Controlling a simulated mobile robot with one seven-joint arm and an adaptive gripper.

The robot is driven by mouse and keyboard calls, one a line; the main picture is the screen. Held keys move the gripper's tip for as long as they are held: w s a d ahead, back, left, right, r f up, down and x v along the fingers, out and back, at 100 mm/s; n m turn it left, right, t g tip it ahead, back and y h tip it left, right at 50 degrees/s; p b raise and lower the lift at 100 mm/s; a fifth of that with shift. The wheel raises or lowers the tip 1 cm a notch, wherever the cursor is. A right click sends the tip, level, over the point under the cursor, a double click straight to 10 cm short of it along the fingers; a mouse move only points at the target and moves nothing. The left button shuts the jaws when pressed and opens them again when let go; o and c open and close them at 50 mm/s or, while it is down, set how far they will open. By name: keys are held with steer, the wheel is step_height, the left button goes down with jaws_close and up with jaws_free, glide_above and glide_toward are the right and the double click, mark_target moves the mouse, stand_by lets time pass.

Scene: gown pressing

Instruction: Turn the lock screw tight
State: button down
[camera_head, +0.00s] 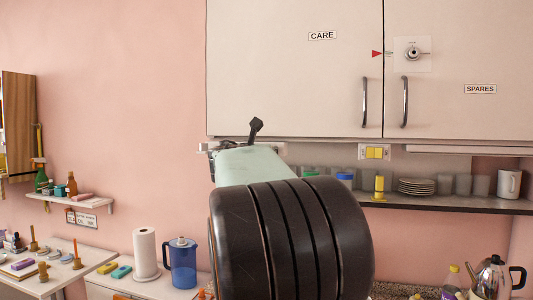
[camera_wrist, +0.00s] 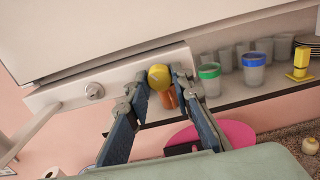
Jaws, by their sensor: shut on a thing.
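In the wrist view, a round yellow knob (camera_wrist: 159,75), which looks like the lock screw's head, sits at the end of a pale bar (camera_wrist: 62,92) under the cabinet. My gripper (camera_wrist: 158,84) has one fingertip on each side of this knob and is shut on it. The knob's shank is hidden, and I cannot tell how far it is screwed in. An orange piece (camera_wrist: 170,98) shows just below it, between the fingers. In the head view, my arm hides the knob and most of the gripper; the bar's end (camera_head: 207,147) shows beside it.
The cabinet (camera_head: 290,80) hangs close above the gripper. A shelf (camera_head: 450,203) to the right carries cups, plates and a yellow block (camera_head: 379,186). A pink round thing (camera_wrist: 235,134) lies below in the wrist view. A blue jug (camera_head: 182,265) and paper roll (camera_head: 146,253) stand lower left.

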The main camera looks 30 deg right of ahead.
steer(key=m+b, duration=0.9)
steer(key=m, duration=0.4)
steer(key=shift+w+m, duration=0.1)
steer(key=shift+m, duration=0.2)
stand_by(0.3)
steer(key=shift+r, duration=0.1)
steer(key=c, duration=1.7)
jaws_free()
steer(key=shift+a, duration=0.1)
steer(key=v, duration=1.2)
